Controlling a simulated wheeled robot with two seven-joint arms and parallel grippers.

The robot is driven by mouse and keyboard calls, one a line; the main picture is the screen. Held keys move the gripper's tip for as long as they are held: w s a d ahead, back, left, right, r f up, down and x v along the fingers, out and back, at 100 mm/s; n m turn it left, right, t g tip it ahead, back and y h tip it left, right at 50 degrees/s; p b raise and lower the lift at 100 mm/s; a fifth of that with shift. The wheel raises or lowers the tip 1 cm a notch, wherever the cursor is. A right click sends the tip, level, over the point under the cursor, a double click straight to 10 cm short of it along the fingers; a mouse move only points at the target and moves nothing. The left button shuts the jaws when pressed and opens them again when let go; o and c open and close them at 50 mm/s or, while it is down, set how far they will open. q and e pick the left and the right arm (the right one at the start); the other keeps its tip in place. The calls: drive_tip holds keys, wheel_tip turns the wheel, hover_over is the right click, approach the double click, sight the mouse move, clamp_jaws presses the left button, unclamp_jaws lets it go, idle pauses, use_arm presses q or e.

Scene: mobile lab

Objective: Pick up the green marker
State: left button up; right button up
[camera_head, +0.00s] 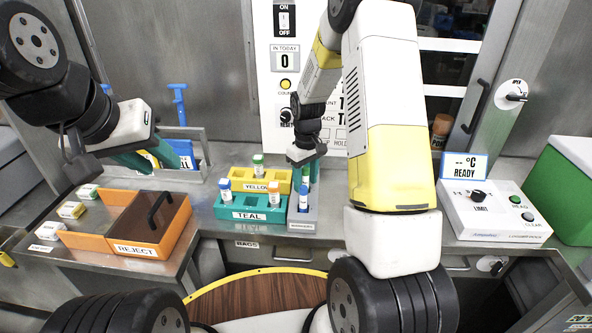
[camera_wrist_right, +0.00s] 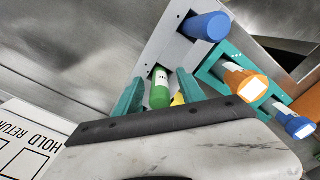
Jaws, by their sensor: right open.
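The green marker (camera_wrist_right: 160,88) stands in the grey marker holder (camera_wrist_right: 160,45), seen in the right wrist view between my right gripper's two teal fingers. I cannot tell whether either finger touches it. The holder also shows in the head view (camera_head: 302,216), where I cannot make out the green marker. A blue marker (camera_wrist_right: 206,27) stands in the same holder. My right gripper (camera_head: 307,168) is open and points down over the holder. My left gripper (camera_head: 138,160) hangs at the left, near the back bin; its opening is unclear.
A teal rack (camera_head: 237,228) and a yellow rack (camera_head: 240,174) with capped vials stand left of the holder. An orange REJECT box (camera_head: 135,249) is further left. A control box (camera_head: 497,220) and green bin (camera_head: 560,185) stand at the right.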

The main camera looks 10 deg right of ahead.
clamp_jaws()
drive_tip(key=shift+r, duration=0.1)
wheel_tip(320, 180, up, 10)
drive_tip(key=shift+f, duration=0.1)
idle(0.5)
